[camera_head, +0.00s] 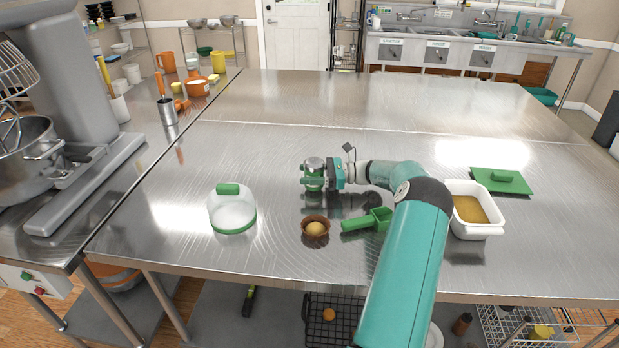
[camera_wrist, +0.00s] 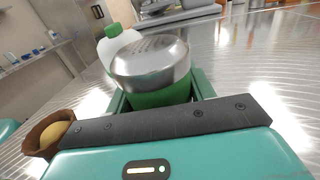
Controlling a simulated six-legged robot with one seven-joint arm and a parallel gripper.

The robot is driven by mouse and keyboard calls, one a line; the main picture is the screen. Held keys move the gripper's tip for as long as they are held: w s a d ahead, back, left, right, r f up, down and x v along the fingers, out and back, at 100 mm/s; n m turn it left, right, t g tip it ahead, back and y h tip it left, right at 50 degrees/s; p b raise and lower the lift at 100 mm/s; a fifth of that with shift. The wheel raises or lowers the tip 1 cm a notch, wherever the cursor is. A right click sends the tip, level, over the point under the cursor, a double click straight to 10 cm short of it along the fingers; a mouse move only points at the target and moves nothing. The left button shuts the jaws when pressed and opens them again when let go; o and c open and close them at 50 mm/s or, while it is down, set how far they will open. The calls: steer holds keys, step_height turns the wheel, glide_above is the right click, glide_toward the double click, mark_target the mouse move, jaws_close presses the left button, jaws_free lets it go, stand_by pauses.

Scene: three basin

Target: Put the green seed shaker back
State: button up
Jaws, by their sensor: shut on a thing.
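The green seed shaker (camera_head: 313,182) has a green body and a silver top, and it is near the middle of the steel table. In the wrist view the shaker (camera_wrist: 160,96) sits between the fingers, its perforated metal lid showing above them. My gripper (camera_head: 318,178) is shut on the shaker, coming in from the right. The shaker looks about upright. I cannot tell whether its base touches the table; its lower part is hidden by the fingers in the wrist view.
A brown bowl with a yellowish ball (camera_head: 315,228) and a green scoop (camera_head: 366,221) lie in front. A white tub (camera_head: 476,210) and green lid (camera_head: 502,181) are right. The table's back half (camera_head: 370,97) is clear.

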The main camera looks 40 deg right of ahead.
steer(key=shift+f, duration=0.55)
steer(key=shift+f, duration=0.1)
steer(key=o, duration=1)
steer(key=shift+s+d, duration=0.25)
steer(key=v, duration=1.1)
steer(key=shift+s+d, duration=0.1)
steer(key=shift+s, duration=0.1)
